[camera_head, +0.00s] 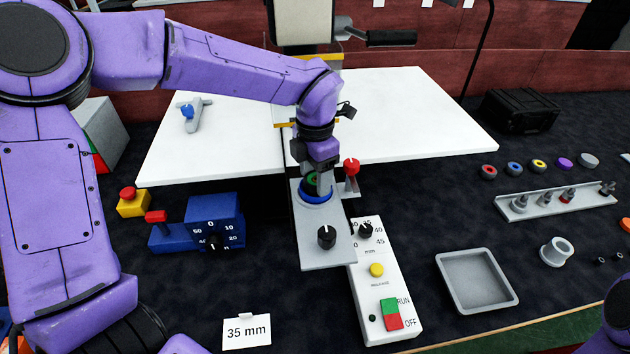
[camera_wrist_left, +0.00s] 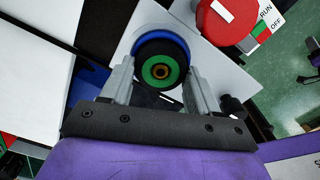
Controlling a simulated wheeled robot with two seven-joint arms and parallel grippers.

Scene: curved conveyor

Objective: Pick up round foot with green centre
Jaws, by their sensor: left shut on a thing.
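The round foot with green centre (camera_wrist_left: 156,71) is a black disc with a green ring and a small orange middle. It sits between the two fingers of my left gripper (camera_wrist_left: 157,66), which is shut on it. In the head view the foot (camera_head: 312,181) is partly hidden by the gripper (camera_head: 317,184). The foot is at a blue ring (camera_head: 316,197) on a grey plate (camera_head: 318,252). I cannot tell whether it is lifted clear of the ring. My right gripper is not in view; only a bit of purple arm shows at the lower right.
A red knob (camera_head: 351,166) stands close to the right of my gripper, above a white control panel (camera_head: 385,289). A blue dial box (camera_head: 215,212) is to the left. A grey tray (camera_head: 476,279), several coloured round pieces and a rack (camera_head: 557,203) are to the right. The white table (camera_head: 400,105) lies behind.

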